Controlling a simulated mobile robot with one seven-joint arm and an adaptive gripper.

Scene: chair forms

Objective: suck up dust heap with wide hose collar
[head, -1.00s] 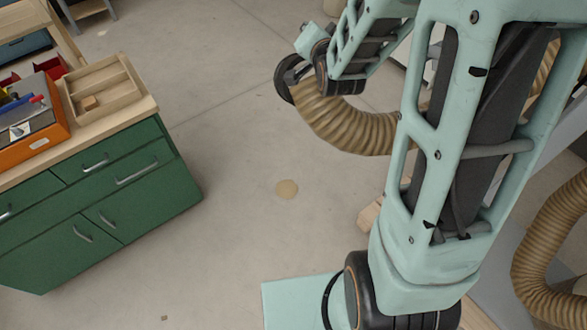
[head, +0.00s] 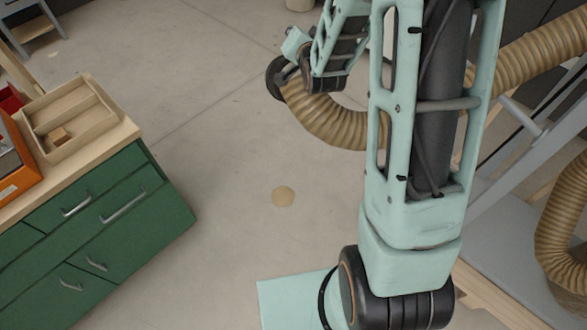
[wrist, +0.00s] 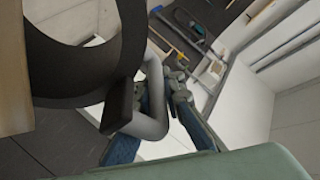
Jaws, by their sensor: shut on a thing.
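The dust heap (head: 283,196) is a small flat tan patch on the bare floor in the middle of the head view. The wide hose collar (head: 273,82) is a dark ring on the end of a ribbed tan hose (head: 328,118). My gripper (head: 288,68) is shut on the collar's handle and holds it well beyond the heap, up in the picture. In the wrist view the collar (wrist: 75,95) fills the upper left, and its grey bent handle (wrist: 152,118) lies between my fingers (wrist: 160,100). The collar's opening is mostly hidden in the head view.
A green cabinet (head: 120,225) with a wooden top stands at left. It carries a divided wooden tray (head: 88,95) with a small block and an orange box (head: 22,180). The hose runs behind my arm to the right, near grey and wooden framework (head: 500,215). The floor around the heap is clear.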

